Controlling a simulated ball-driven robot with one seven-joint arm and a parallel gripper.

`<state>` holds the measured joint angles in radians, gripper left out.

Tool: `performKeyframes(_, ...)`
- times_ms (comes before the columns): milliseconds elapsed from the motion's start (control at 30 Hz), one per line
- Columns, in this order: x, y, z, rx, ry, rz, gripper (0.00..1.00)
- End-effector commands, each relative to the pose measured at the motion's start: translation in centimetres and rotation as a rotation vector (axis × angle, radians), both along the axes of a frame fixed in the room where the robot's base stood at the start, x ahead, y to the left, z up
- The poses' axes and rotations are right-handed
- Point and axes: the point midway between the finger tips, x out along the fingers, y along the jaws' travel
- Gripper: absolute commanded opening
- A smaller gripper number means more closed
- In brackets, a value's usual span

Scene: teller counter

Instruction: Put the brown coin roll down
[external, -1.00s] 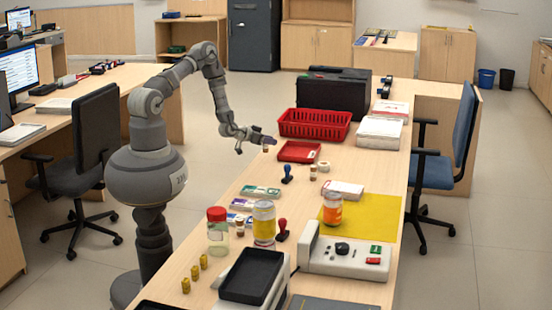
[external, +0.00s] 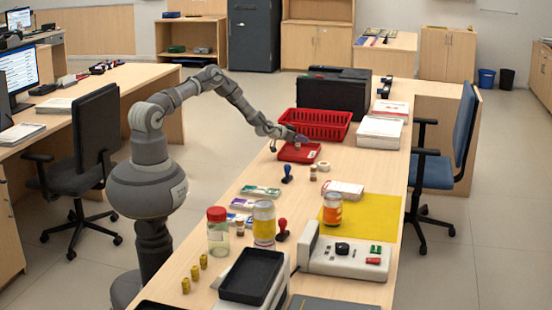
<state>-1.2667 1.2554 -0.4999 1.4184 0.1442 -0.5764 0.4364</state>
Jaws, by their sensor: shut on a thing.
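My gripper (external: 299,139) is over the small red tray (external: 288,157), near its back part. It is shut on the brown coin roll (external: 298,146), a small upright cylinder that shows just below the fingers and is partly hidden by them. The roll is at or just above the tray floor; I cannot tell if it touches. A similar brown roll (external: 313,173) stands on the counter in front of the tray, and another (external: 240,229) stands nearer, by the banknote bundles.
A red basket (external: 315,124) stands close behind the tray. A white tape roll (external: 323,166) and a blue-handled stamp (external: 287,174) are in front of it. Paper stacks (external: 380,132) lie to the right. Jars and a yellow mat (external: 375,215) occupy the nearer counter.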

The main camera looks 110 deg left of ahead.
Motion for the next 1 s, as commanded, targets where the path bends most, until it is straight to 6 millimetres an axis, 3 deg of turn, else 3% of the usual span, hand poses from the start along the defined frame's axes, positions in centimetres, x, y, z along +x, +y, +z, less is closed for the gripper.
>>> performKeyframes(67,-0.07,0.02,-1.46,-0.001,0.0,0.001,0.0)
performKeyframes(400,-0.02,-0.03,-1.63,0.001,0.001,-0.001,0.0)
performKeyframes(433,-0.05,-0.05,-1.57,0.0,0.001,0.0,0.39)
performKeyframes(500,-0.05,-0.05,-1.52,0.0,0.001,0.0,0.55)
performKeyframes(533,-0.05,-0.04,-1.51,0.0,0.001,0.0,0.57)
performKeyframes(1000,-0.04,-0.05,-1.47,0.001,0.001,0.0,0.57)
